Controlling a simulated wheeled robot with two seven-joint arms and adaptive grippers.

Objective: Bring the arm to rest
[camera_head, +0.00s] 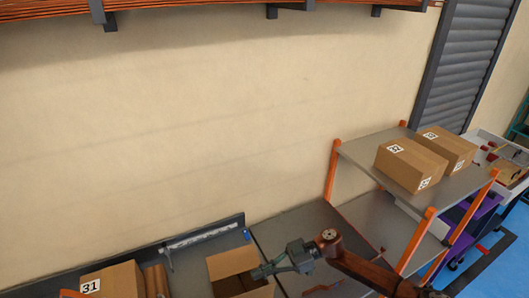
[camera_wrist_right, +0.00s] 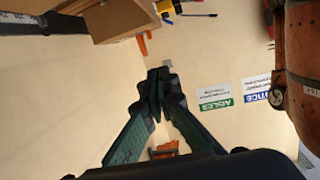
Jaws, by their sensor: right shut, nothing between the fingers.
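My right arm (camera_head: 370,268) reaches in from the lower right in the head view, brown with dark joints. Its gripper (camera_head: 257,273) is at the right side of an open cardboard box (camera_head: 232,264) on the grey bench. I cannot tell whether it touches the box. In the right wrist view the fingers of the gripper (camera_wrist_right: 157,80) meet at the tips, with nothing between them. A cardboard box also shows at the top of that view (camera_wrist_right: 122,20). My left gripper is in neither view.
A closed box marked 31 (camera_head: 110,281) stands at the lower left. A rack (camera_head: 352,152) with orange posts carries two cartons (camera_head: 410,166) on its top shelf, right of my arm. The wall behind is bare. A wooden shelf (camera_head: 190,6) runs along the top.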

